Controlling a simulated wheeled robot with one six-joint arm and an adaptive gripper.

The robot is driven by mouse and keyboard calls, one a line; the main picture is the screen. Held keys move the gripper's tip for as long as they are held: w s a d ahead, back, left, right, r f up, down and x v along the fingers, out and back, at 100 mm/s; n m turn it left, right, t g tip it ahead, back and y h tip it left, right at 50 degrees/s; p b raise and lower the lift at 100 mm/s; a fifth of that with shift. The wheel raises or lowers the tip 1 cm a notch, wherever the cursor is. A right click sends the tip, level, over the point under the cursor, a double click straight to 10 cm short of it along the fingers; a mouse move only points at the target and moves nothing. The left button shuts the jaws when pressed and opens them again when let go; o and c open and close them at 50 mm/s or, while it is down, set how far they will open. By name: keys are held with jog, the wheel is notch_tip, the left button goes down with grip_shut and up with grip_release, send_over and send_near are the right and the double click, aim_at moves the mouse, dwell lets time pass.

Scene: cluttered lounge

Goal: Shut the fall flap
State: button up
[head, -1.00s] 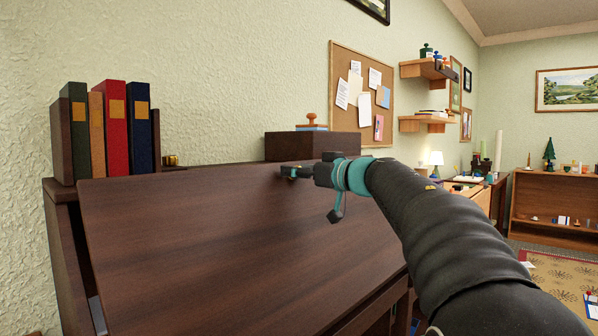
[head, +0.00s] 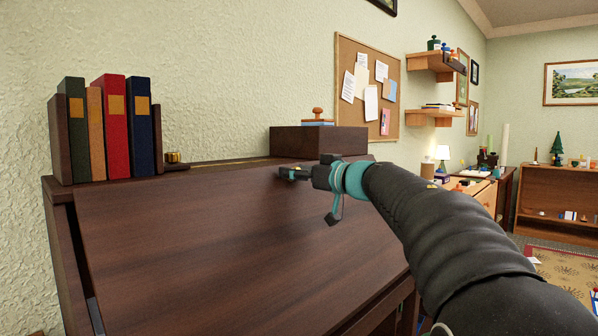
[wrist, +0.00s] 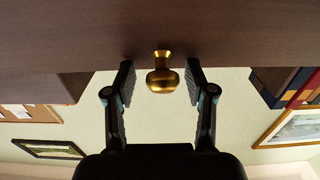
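The fall flap (head: 220,250) is the broad dark wood panel on the front of the desk. It is raised to a steep slope, its upper edge close to the desk's top. At the left, a narrow dark gap shows between the flap and the desk's side. A brass knob (wrist: 161,80) on the flap shows in the wrist view. My gripper (head: 288,173) is at the flap's upper right part in the head view. In the wrist view its two fingers (wrist: 160,85) stand apart on either side of the knob, with visible gaps. The knob is hidden in the head view.
Books (head: 110,130) stand on the desk top at left, beside a small brass object (head: 172,157). A dark box (head: 318,141) with a stamp (head: 318,114) on it is at the right. A corkboard (head: 350,60) hangs behind.

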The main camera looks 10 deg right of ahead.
jog(key=shift+a, duration=0.2)
jog(key=v, duration=1.2)
